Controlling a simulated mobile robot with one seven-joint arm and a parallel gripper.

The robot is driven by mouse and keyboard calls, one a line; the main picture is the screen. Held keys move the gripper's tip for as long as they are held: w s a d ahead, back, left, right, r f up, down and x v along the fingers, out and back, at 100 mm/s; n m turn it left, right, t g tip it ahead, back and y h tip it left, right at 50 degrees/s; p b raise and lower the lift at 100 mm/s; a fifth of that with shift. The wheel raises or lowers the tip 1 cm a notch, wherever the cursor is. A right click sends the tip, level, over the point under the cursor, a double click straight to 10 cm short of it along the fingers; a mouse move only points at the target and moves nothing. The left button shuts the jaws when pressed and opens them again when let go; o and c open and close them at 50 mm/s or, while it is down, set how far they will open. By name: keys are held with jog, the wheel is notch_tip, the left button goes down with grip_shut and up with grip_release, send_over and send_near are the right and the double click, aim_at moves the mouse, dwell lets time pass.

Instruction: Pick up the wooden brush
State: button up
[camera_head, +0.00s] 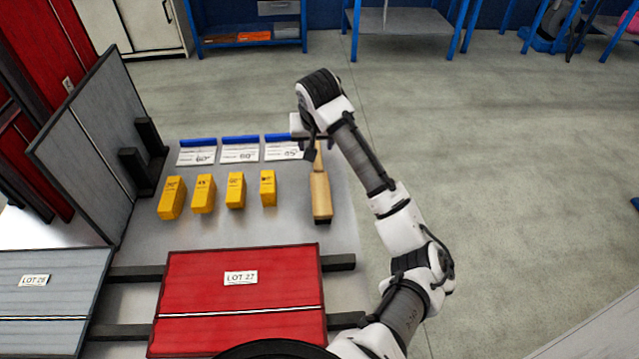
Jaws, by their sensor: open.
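The wooden brush (320,192) lies on the grey table (345,232) near its right edge, right of the yellow blocks. Its narrow handle end points away toward the back and its wider end, with a dark edge, is toward the front. My gripper (314,150) is over the handle end of the brush, and my arm comes in from the right. The gripper is open. The wrist hides part of the fingers, and I cannot tell whether they are around the handle or above it.
Several yellow blocks (236,190) stand in a row left of the brush. White cards with blue tops (240,150) lie behind them. A red panel (235,300) labelled LOT 27 lies in front on dark rails. A grey panel (90,150) leans at left. Open floor (480,160) is at right.

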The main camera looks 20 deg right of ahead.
jog(key=shift+p+x, duration=0.65)
jog(key=shift+x, duration=2.1)
jog(key=shift+d, duration=0.1)
grip_shut()
